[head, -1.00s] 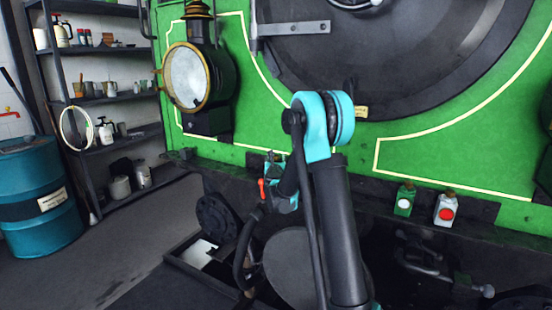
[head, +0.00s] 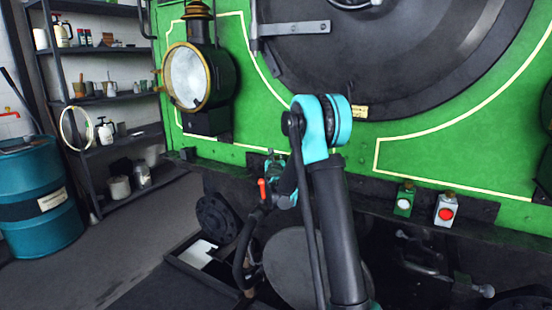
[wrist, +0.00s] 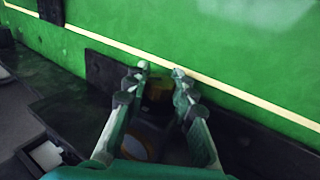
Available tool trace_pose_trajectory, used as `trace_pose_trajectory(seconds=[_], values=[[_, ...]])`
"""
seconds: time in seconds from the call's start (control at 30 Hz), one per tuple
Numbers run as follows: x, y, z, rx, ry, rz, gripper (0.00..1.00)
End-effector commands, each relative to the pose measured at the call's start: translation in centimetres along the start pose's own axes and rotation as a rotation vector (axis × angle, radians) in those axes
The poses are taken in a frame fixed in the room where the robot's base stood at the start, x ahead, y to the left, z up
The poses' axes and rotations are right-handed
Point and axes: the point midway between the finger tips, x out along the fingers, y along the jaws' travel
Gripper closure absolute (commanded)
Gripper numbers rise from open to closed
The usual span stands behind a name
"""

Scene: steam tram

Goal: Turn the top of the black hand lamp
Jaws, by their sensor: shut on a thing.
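The black hand lamp (wrist: 152,128) shows in the wrist view between my fingers, as a dark body with a brass-coloured top (wrist: 159,88) and an orange-rimmed round part (wrist: 130,146) low on it. My gripper (wrist: 161,73) has one finger on each side of the brass top and is shut on it. The exact contact is hard to see. The lamp stands on the dark ledge in front of the green panel. In the head view my arm hides most of the gripper, and I cannot make out the lamp there.
A green lamp (head: 404,200) with a white lens and a white lamp (head: 446,209) with a red lens stand on the ledge at the right. A large brass-rimmed headlamp (head: 190,77) hangs at the upper left. Shelves (head: 108,95) and a blue drum (head: 38,200) stand farther left.

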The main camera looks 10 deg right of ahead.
Motion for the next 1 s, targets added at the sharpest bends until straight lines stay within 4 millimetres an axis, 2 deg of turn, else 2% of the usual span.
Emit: trace_pose_trajectory(seconds=[0.37, 1.0], values=[[-0.01, 0.24, -0.03, 0.000, 0.000, -0.083, 1.00], [0.10, 0.28, -0.06, 0.000, 0.000, -0.613, 1.00]])
